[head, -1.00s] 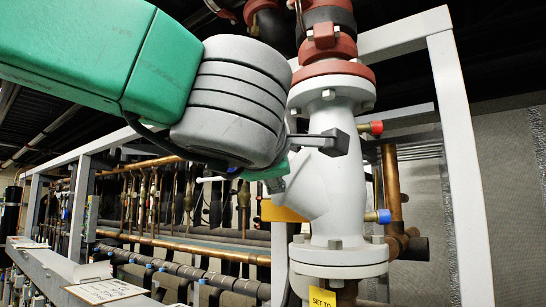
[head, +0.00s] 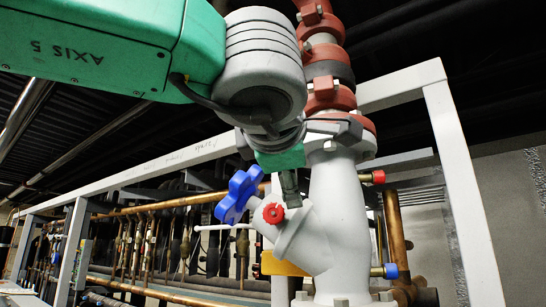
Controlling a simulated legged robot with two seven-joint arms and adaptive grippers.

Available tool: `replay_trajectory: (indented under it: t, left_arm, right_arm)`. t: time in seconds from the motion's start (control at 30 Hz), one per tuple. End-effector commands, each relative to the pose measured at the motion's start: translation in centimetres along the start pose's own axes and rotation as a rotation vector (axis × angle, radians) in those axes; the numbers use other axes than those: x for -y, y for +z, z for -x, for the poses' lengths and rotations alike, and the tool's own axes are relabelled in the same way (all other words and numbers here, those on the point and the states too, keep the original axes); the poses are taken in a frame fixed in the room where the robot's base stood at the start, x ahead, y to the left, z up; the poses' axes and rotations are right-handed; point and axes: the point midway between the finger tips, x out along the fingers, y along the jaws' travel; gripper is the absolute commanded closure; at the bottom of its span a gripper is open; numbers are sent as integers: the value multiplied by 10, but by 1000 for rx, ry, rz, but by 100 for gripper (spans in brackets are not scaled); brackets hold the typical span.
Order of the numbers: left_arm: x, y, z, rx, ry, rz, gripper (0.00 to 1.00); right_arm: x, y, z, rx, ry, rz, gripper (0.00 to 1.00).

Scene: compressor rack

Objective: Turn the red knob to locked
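The red knob (head: 273,213) is a small lobed knob on the angled neck of the white valve body (head: 338,215). It shows clearly in the head view, just right of a blue handwheel (head: 238,195). No locked marking is readable. My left gripper (head: 320,165) comes down from above with its fingers spread. One dark finger points down with its tip close to the upper right of the red knob; I cannot tell if they touch. The other finger reaches right across the top of the valve body. Nothing is seen between them. My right gripper is out of view.
A red pipe stack (head: 325,60) rises above the valve. A red-capped stub (head: 372,177) and a blue-capped stub (head: 385,271) stick out on the right. A white frame (head: 462,190) stands right, and copper pipes (head: 160,205) run behind on the left.

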Motion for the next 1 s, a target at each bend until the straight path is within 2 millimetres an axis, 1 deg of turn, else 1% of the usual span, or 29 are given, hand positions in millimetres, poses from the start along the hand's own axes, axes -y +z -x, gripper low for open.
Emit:
replay_trajectory:
  t: [0.03, 0.33, 0.47, 0.67, 1.0]
  left_arm:
    - [-2, -1, 1, -2, 1, 0, 50]
    - [8, -9, 10, -7, -13, 3, 50]
    - [9, -10, 19, -7, -13, 3, 50]
    - [11, -4, 34, -7, -14, 0, 50]
    - [13, -4, 56, -7, -17, 1, 50]
  right_arm:
    - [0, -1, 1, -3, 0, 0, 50]
    - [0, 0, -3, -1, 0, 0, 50]
    - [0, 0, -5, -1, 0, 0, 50]
    - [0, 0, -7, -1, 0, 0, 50]
    - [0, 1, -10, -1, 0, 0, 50]
